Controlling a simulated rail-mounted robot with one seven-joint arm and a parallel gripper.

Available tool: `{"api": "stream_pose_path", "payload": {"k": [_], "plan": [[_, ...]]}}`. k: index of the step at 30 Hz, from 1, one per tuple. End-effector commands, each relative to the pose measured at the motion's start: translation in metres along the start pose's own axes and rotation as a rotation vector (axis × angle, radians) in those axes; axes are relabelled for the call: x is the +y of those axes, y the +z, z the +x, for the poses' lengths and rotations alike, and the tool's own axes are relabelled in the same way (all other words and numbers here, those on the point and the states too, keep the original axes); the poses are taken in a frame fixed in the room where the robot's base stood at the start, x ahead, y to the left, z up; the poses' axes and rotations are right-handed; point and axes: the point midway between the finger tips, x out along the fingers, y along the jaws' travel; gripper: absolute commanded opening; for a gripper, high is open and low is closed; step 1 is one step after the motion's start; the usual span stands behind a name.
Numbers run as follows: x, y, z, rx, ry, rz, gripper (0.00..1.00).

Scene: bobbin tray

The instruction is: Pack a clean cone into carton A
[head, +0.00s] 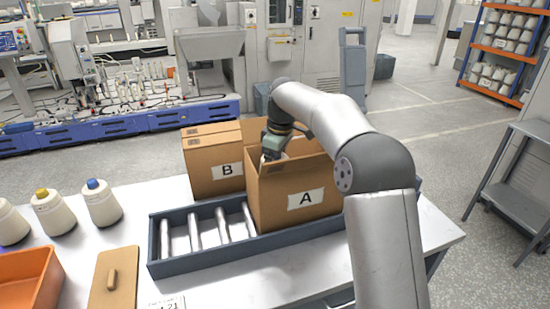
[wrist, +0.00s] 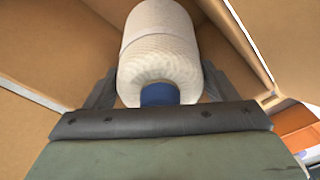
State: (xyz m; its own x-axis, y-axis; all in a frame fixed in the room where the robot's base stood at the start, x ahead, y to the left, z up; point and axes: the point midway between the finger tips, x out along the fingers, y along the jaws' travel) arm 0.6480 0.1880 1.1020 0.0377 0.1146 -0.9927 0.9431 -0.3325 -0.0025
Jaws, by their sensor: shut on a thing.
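Carton A (head: 300,200) is an open cardboard box marked "A" on the tray with rollers. My gripper (head: 273,152) reaches down into its open top. In the wrist view, my gripper (wrist: 158,92) is shut on a white yarn cone (wrist: 160,50) with a blue tip (wrist: 160,95), one finger on each side. Cardboard walls surround the cone, so it is inside the carton. Whether it touches the carton's floor I cannot tell. In the head view the cone is mostly hidden by the gripper and the carton wall.
Carton B (head: 213,165) stands just left of and behind carton A. The grey roller tray (head: 158,269) has bare rollers at left. Yellow-tipped (head: 53,213) and blue-tipped (head: 102,204) cones stand on the table, beside an orange bin (head: 38,280) and a brown lid (head: 113,290).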

Motion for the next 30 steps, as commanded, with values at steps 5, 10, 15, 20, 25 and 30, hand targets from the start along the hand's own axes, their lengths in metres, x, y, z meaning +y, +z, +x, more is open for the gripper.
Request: {"api": "stream_pose_path", "payload": {"k": [5,10,15,20,25,30], "plan": [[0.000,0.003,0.024,0.001,0.001,0.000,0.29],[0.001,0.005,0.041,0.001,0.002,0.000,0.29],[0.001,0.006,0.051,0.001,0.001,0.000,0.29],[0.001,0.006,0.055,0.001,0.002,0.000,0.29],[0.001,0.006,0.055,0.001,0.002,0.000,0.29],[0.001,0.006,0.055,0.001,0.002,0.000,0.98]]}}
